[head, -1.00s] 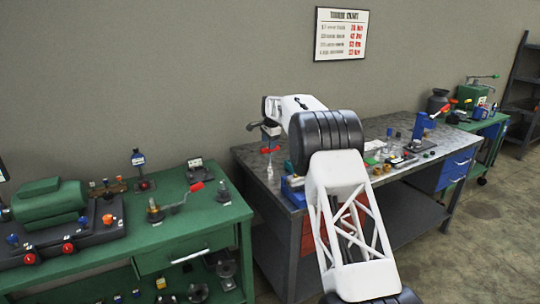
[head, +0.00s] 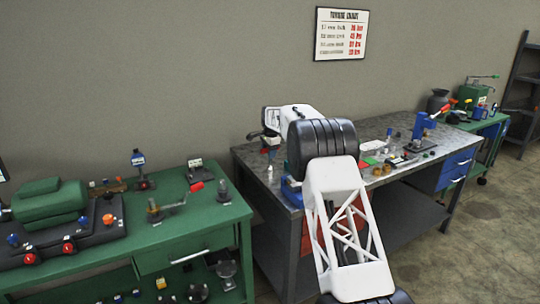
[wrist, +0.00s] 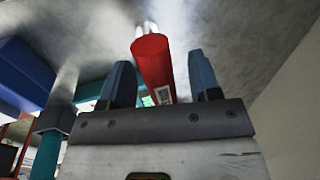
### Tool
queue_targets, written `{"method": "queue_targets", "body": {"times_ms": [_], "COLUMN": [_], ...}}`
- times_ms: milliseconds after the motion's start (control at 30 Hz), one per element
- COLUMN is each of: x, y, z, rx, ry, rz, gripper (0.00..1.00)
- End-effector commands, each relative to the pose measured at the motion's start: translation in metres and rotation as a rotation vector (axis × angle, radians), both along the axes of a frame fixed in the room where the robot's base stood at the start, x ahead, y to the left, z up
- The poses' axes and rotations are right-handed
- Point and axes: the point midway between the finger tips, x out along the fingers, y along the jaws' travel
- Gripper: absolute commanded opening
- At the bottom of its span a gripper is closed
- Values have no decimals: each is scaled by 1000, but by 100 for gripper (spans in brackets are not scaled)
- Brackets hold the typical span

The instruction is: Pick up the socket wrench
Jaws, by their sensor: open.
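A tool with a red cylindrical handle (wrist: 152,65) and a shiny metal shaft lies across the gap between my fingertips in the wrist view; I take it for the socket wrench, though its working end is not clear. My gripper (wrist: 160,82) is open, one blue-grey finger on each side of the handle, with gaps showing. In the head view my gripper (head: 267,141) hangs low over the left end of the grey workbench (head: 262,178). A bit of red shows below it, mostly hidden.
A blue block (wrist: 22,75) and a teal post (wrist: 48,150) stand left of my gripper in the wrist view. The green table (head: 165,235) left of the bench holds a red-tipped metal tool (head: 196,187). A blue press (head: 421,127) stands farther right on the bench.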

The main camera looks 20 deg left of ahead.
Motion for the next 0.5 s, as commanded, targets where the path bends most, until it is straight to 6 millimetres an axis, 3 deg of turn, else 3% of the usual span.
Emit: {"method": "queue_targets", "body": {"times_ms": [200,500], "x": [2,2], "y": [2,3], "z": [-15,-16], "rx": [0,0], "ry": [0,0], "rz": [0,0], "gripper": [57,57]}}
